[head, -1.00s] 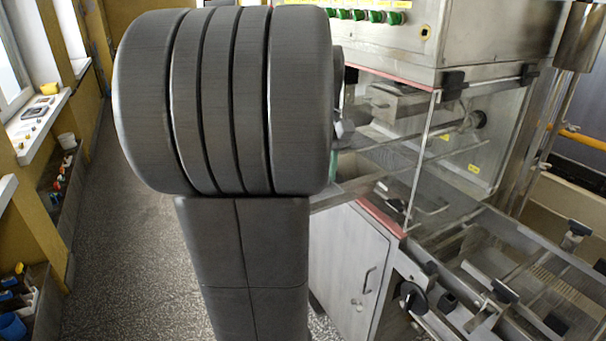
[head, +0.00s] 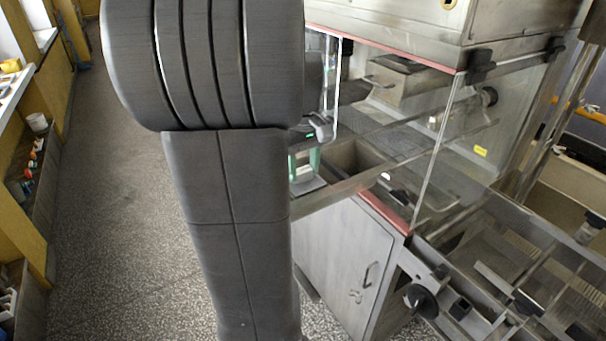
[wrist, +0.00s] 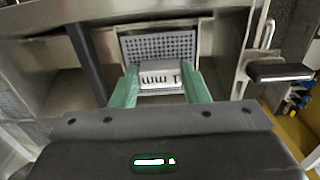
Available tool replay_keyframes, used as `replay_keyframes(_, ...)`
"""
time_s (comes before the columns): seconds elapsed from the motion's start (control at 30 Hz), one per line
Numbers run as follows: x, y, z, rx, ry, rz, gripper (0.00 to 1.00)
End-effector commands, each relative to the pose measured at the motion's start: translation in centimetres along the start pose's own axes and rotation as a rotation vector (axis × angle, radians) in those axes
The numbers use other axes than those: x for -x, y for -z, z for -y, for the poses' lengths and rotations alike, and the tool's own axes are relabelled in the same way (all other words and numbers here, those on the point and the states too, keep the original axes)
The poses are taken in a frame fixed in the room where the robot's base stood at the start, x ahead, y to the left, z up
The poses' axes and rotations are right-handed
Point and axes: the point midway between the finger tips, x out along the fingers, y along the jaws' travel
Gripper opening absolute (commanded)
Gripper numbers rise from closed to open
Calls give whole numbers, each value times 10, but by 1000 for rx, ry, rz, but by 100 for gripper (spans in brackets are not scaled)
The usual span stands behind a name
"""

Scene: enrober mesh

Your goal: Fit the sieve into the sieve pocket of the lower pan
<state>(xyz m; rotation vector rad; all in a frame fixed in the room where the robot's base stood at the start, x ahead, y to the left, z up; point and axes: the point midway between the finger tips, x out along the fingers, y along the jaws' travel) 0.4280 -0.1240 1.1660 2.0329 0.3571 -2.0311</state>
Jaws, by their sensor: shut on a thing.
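The sieve (wrist: 186,45) shows in the wrist view as a grey perforated plate, just beyond the fingertips. A pale slotted block at its near edge is between the green fingers of my gripper (wrist: 162,76), which is shut on it. In the head view my gripper (head: 305,165) is mostly hidden behind my arm, with only a bit of green finger showing at the machine's opening. Metal walls of what looks like the lower pan (wrist: 221,45) stand around the sieve in the wrist view. I cannot tell whether the sieve is seated in a pocket or above it.
A black-gripped handle (wrist: 280,72) is right of the gripper in the wrist view. In the head view, a clear guard panel (head: 440,150) stands right of the opening, above a cabinet door (head: 345,262). A conveyor frame (head: 500,270) is at lower right. The floor (head: 110,220) at left is clear.

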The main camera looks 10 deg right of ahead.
Motion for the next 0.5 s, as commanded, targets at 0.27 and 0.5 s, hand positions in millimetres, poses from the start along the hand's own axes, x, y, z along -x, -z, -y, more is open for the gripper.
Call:
replay_keyframes(0.27,-26,0,0,0,0,0,17)
replay_keyframes(0.5,-27,0,0,0,0,0,17)
